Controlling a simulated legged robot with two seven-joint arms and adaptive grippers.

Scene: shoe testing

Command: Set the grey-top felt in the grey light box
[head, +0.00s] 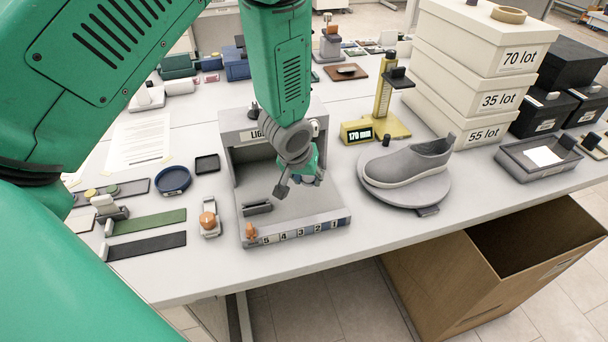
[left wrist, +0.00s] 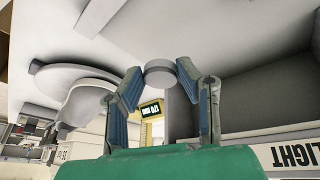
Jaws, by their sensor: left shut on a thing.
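The grey light box (head: 335,205) stands on the table, open to the front, with a numbered strip along its front edge. Its lettered top edge (left wrist: 295,153) and open inside show at the right of the left wrist view. My left gripper (head: 308,178) points down over the right part of the box floor in the head view. In the left wrist view its two blue-padded fingers (left wrist: 160,85) are shut on a small round grey piece, the grey-top felt (left wrist: 159,73). The felt is mostly hidden in the head view. My right gripper is not in view.
A grey shoe (head: 408,163) sits on a round plate (head: 430,192) right of the box, with a yellow gauge (head: 388,115) behind. A dark bar (head: 257,209) lies on the box floor at the left. An orange-knobbed piece (head: 208,220) stands left of the box.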

